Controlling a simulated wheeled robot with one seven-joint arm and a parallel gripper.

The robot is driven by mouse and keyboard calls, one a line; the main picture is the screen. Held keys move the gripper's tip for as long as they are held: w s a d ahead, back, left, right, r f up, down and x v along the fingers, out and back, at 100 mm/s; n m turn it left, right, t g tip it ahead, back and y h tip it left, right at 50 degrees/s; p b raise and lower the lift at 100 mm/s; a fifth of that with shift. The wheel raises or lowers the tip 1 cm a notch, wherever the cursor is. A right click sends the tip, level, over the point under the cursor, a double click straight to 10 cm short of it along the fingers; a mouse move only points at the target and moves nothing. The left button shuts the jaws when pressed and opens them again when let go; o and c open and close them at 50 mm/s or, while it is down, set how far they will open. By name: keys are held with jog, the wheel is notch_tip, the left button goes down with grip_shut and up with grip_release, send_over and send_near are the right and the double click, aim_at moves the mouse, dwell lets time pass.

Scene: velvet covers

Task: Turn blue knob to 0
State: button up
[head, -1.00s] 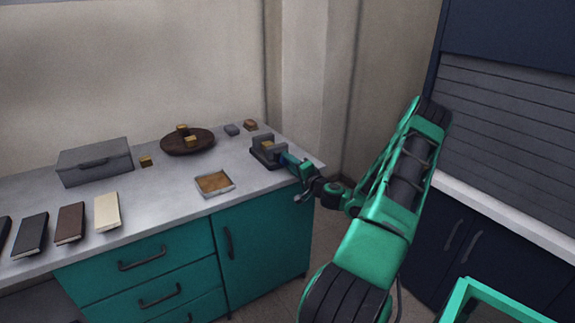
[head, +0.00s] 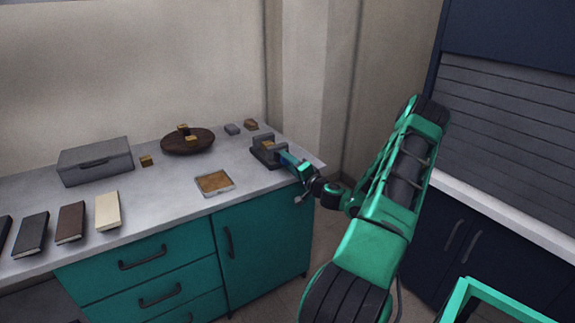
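A small dark device (head: 264,158) with a grey and brass-coloured top stands near the right end of the grey countertop. My gripper (head: 284,158) is at the right side of this device, touching it or very close to it. A blue patch shows at the gripper's tip; I cannot tell whether it is the blue knob or part of my gripper. The fingers are too small and too much covered to tell open from shut. No scale or number can be read.
The countertop (head: 170,190) also holds a grey case (head: 95,161), a round brown board (head: 178,146) with small brass-coloured blocks, a shallow tray (head: 215,183) and several book-like slabs (head: 107,211). A dark cabinet (head: 470,235) stands at right.

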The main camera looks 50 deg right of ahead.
jog(key=shift+s+d, duration=0.1)
jog(key=shift+d, duration=0.05)
jog(key=shift+s, duration=0.2)
jog(key=v, duration=1)
dwell(0.4)
